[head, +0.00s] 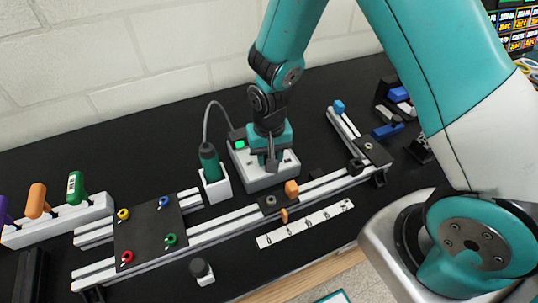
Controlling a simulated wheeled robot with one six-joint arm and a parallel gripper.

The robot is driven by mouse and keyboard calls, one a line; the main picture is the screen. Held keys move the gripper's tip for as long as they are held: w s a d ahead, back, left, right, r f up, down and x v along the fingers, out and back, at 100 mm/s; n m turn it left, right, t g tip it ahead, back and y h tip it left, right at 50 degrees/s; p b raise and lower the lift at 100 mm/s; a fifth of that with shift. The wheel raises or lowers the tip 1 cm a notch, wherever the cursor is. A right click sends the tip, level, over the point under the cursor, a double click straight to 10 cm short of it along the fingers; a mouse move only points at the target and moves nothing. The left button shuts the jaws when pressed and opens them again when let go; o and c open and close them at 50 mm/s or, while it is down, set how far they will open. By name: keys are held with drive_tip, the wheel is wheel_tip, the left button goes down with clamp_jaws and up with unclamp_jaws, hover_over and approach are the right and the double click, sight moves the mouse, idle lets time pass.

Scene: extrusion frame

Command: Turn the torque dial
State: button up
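A light grey control box (262,177) stands at the back middle of the table. It has a small green-lit display (240,144) at its upper left, and a cable runs from there to a green and black screwdriver (209,162) upright in a white holder (216,188). My gripper (272,165) points down over the top of the box, right of the display. Its grey fingers are at or very close to the box top. The torque dial is not visible; my gripper covers that part of the box. I cannot tell whether the fingers are open or touching anything.
An aluminium extrusion frame (230,228) with a dark plate (147,232) and coloured knobs lies in front. A white marked strip (305,224) lies near the front edge. Handled tools in a white rack (60,222) stand left. Black fixtures with blue parts (388,130) stand right.

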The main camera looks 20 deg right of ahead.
drive_tip(key=shift+n, duration=0.5)
drive_tip(key=o, duration=0.9)
wheel_tip(320, 180, up, 18)
drive_tip(key=shift+f+b, duration=0.25)
drive_tip(key=shift+b, duration=0.9)
drive_tip(key=s+a+r+n+y, duration=0.1)
drive_tip(key=s+n, duration=0.1)
drive_tip(key=s, duration=0.4)
drive_tip(key=s+a+r+n+y, duration=0.1)
drive_tip(key=s+a+r+n, duration=0.1)
drive_tip(key=s, duration=0.4)
drive_tip(key=s+a+r+n+y, duration=0.1)
drive_tip(key=s+r+n+y, duration=0.1)
drive_tip(key=s+n, duration=0.2)
drive_tip(key=shift+s+a+r, duration=0.1)
drive_tip(key=shift+s+a, duration=0.05)
drive_tip(key=shift+s, duration=0.45)
drive_tip(key=shift+s+a+r, duration=0.1)
drive_tip(key=shift+s+a, duration=0.05)
drive_tip(key=shift+s, duration=0.45)
